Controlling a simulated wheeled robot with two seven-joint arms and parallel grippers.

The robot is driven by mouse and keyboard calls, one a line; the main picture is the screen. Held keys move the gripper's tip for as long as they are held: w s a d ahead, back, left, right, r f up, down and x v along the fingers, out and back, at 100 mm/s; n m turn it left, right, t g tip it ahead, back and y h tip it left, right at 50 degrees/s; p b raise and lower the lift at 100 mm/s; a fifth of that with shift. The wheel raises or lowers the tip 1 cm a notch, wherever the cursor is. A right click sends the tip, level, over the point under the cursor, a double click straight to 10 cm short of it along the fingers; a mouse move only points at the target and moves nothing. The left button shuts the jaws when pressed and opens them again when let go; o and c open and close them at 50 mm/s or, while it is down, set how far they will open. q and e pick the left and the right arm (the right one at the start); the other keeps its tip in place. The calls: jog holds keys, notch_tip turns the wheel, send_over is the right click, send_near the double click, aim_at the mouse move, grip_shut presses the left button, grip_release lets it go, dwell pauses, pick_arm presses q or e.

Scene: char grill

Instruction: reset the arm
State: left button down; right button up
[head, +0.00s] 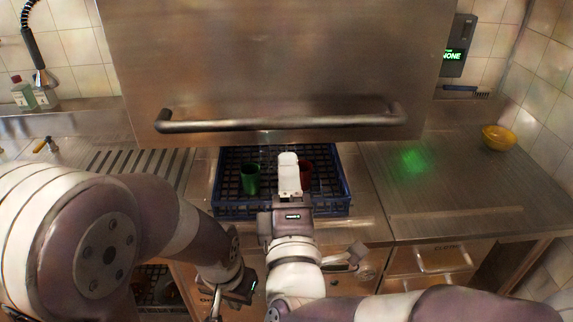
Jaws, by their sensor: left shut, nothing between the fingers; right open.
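My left arm comes in from the left, and its gripper (215,307) points down at the bottom edge, shut and empty, in front of the counter. My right gripper (289,168) reaches forward from the lower right over the blue rack (230,210). It is open, seen nearly edge-on, with nothing visible in it. A green cup (250,179) stands in the rack to the left of the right gripper. A red cup (306,176) is just right of it, partly hidden behind the fingers. I cannot tell whether the fingers touch the red cup.
A large steel hood with a bar handle (280,125) is raised above the rack. A steel counter (450,190) to the right is mostly clear, with a yellow bowl (498,137) at its far end. Bottles (44,97) and a hose (32,50) are at the far left.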

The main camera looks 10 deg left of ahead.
dwell(0.3)
jog(key=w+d+f+m+g+h, duration=0.1)
jog(key=w+d+f+m+g, duration=0.1)
jog(key=d+f+m+g, duration=0.45)
jog(key=w+d+f+m+g+h, duration=0.2)
jog(key=w+d+f+m+g, duration=0.15)
jog(key=d+f, duration=0.65)
jog(key=s+d+f+m+g+h, duration=0.2)
jog(key=s+d+f+m+g, duration=0.6)
jog(key=s+d+m, duration=0.3)
jog(key=shift+s+d+f+h, duration=0.25)
jog(key=shift+s+f, duration=0.2)
jog(key=shift+s, duration=0.6)
